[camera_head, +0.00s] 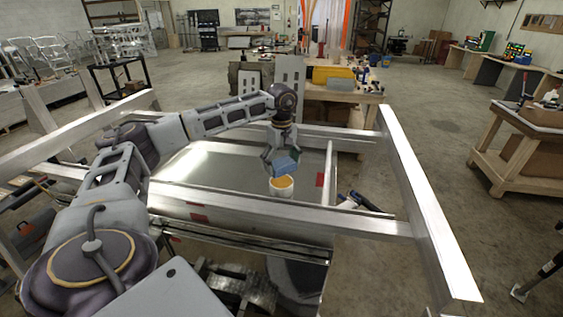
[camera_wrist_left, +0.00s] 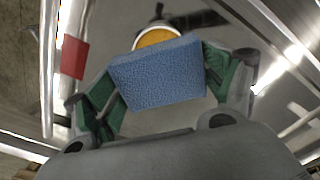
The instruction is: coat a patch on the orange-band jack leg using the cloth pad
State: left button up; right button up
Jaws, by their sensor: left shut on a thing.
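My left gripper (camera_head: 282,157) is shut on the blue cloth pad (camera_head: 286,166). In the left wrist view the pad (camera_wrist_left: 160,75) sits between the green-lined fingers (camera_wrist_left: 162,90). A white pot (camera_head: 281,189) with orange-yellow contents is just below and beyond the pad. The pot (camera_wrist_left: 156,36) also shows in the left wrist view, partly hidden behind the pad. I cannot tell whether pad and pot touch. No jack leg with an orange band can be made out. My right gripper is not in view.
Aluminium trailer rails (camera_head: 415,190) frame the space around the pot. Red patches (camera_head: 320,180) mark the trailer. Dark and blue cylindrical items (camera_head: 362,201) lie beyond the near rail. A workbench (camera_head: 345,93) with a yellow box stands behind. A wooden cart (camera_head: 520,150) is at right, with open floor between.

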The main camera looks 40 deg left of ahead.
aim_at(281, 182)
pick_arm(q)
jog(key=shift+f+b, duration=1.2)
jog(key=shift+f, duration=1.1)
jog(key=shift+f, duration=0.1)
jog(key=shift+f+b, duration=0.4)
dwell(0.6)
jog(key=shift+r, duration=0.15)
jog(key=shift+r+p, duration=2.2)
jog(key=shift+r, duration=1.2)
jog(key=shift+s+f, duration=0.1)
jog(key=shift+s, duration=0.05)
